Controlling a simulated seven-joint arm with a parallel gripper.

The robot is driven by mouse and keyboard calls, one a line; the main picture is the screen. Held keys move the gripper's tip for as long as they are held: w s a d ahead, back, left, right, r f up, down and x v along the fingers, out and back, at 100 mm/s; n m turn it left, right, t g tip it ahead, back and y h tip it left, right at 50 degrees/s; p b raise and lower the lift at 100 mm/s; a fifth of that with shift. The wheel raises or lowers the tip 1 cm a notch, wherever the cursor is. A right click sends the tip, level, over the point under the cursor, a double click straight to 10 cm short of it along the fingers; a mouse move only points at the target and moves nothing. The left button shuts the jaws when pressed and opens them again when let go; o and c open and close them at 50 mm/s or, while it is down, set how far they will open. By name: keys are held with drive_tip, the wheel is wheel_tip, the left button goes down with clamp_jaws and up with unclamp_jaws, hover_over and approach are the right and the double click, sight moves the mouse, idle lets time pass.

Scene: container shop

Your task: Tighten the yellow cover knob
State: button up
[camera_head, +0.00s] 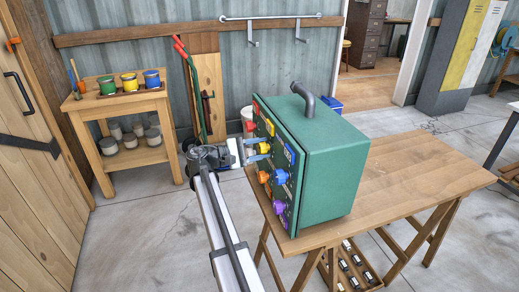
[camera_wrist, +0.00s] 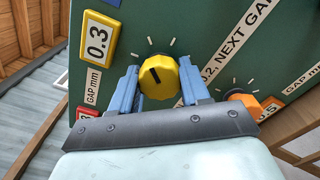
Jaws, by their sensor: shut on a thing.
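The yellow cover knob (camera_wrist: 158,78) is on the green panel (camera_wrist: 228,50), with a dark pointer mark on its face and white tick marks around it. In the head view the yellow knob (camera_head: 272,146) is on the left-facing side of the green box (camera_head: 335,165). My gripper (camera_wrist: 160,85) has its two blue fingers on either side of the yellow knob, shut on it. The gripper also shows in the head view (camera_head: 258,153), coming in from the left. The contact of the fingertips is partly hidden by the knob.
An orange knob (camera_wrist: 243,103) is close to the right finger. Red (camera_head: 249,126), blue (camera_head: 281,176) and purple (camera_head: 279,207) knobs are on the same panel. A yellow "0.3" label (camera_wrist: 97,38) is left of the yellow knob. The box stands on a wooden table (camera_head: 420,172).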

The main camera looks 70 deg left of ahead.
idle(0.3)
drive_tip(key=o, duration=1)
drive_tip(key=shift+o, duration=0.2)
drive_tip(key=s, duration=1.4)
drive_tip(key=shift+m, duration=0.4)
